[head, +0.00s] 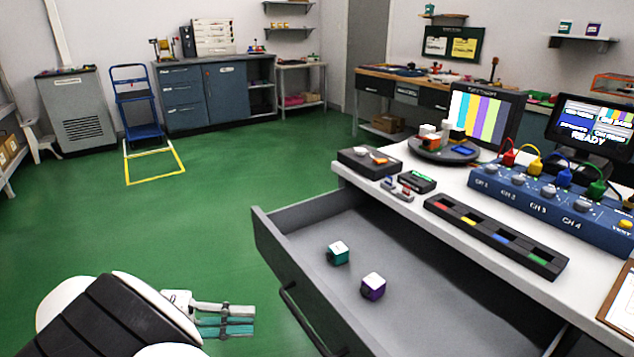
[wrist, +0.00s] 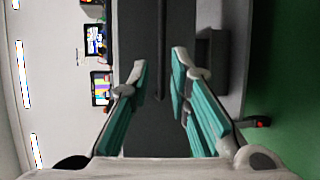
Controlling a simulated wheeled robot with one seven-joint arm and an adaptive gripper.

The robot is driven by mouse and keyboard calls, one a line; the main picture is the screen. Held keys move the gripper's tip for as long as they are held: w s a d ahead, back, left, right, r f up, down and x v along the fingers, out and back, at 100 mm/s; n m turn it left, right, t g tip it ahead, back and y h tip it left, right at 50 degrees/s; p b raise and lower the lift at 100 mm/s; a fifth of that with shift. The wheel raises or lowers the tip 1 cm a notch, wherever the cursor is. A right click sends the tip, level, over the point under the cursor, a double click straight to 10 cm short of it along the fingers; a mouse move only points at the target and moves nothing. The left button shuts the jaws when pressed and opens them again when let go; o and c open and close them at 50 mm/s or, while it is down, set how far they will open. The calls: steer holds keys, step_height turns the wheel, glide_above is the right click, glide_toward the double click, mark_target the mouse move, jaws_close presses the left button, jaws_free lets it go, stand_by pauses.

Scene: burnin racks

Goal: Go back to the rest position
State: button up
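My gripper (head: 250,319) is at the lower left of the head view, left of the open drawer and over the green floor. In the wrist view my gripper (wrist: 160,66) shows two teal-padded fingers apart, with nothing between them. The grey drawer (head: 440,285) is pulled out under the white bench (head: 455,190). A green cube with a white top (head: 338,253) and a purple cube with a white top (head: 373,286) lie apart on the drawer's floor.
The drawer's front panel and handle (head: 300,318) stand close to the right of my gripper. A blue channel box (head: 550,208), a slotted black strip (head: 495,236) and a monitor (head: 485,118) are on the bench. Green floor (head: 130,230) is open to the left.

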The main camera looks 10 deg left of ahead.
steer(key=w+d+r+m+g+y, duration=0.1)
steer(key=w+d+r+g+y, duration=0.15)
steer(key=d+r, duration=0.65)
steer(key=w+d+r+m+g+y, duration=0.1)
steer(key=d+r+g+y, duration=0.3)
steer(key=d+r, duration=0.55)
steer(key=s+d+r+y, duration=0.25)
steer(key=s+d, duration=0.35)
steer(key=d, duration=0.6)
steer(key=s+d+f+m+t+y, duration=0.1)
steer(key=s+d+f+t+y, duration=0.2)
steer(key=s, duration=0.7)
steer(key=s+d+m+y, duration=0.25)
steer(key=s+d, duration=0.25)
steer(key=s, duration=0.5)
step_height(320, 180, up, 23)
steer(key=n+t+p, duration=0.1)
steer(key=t+p, duration=0.2)
steer(key=p, duration=1.8)
steer(key=shift+w+a+f, duration=0.15)
steer(key=shift+w+f, duration=0.05)
steer(key=shift+w, duration=0.1)
steer(key=shift+t+y, duration=0.25)
